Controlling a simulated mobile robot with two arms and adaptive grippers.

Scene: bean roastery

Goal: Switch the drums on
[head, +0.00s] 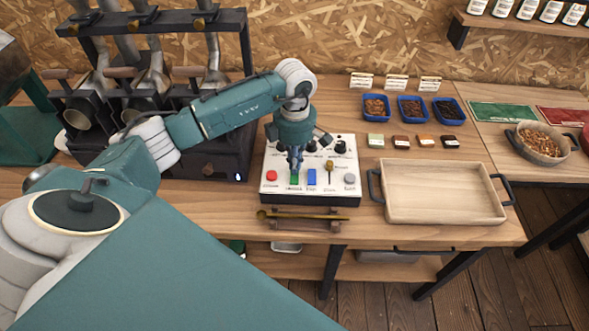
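A white control panel (335,191) stands on the wooden bench in the head view. Along its front are a red button (271,175), a green switch (294,180), a blue switch (311,177), a small upright lever (328,172) and a grey button (349,179). Black knobs (340,147) sit behind them. My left gripper (295,167) points down over the panel, fingertips together, just behind the green switch; I cannot tell whether it touches. It hides part of the panel's back. Roaster drums (155,85) stand at the back left, partly behind my arm. My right gripper is out of view.
A wooden tray (440,190) with dark handles lies right of the panel. Blue bins of beans (410,108) and small sample blocks (400,142) sit behind it. A brass scoop (305,215) rests in front of the panel. A bowl of beans (541,142) stands far right.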

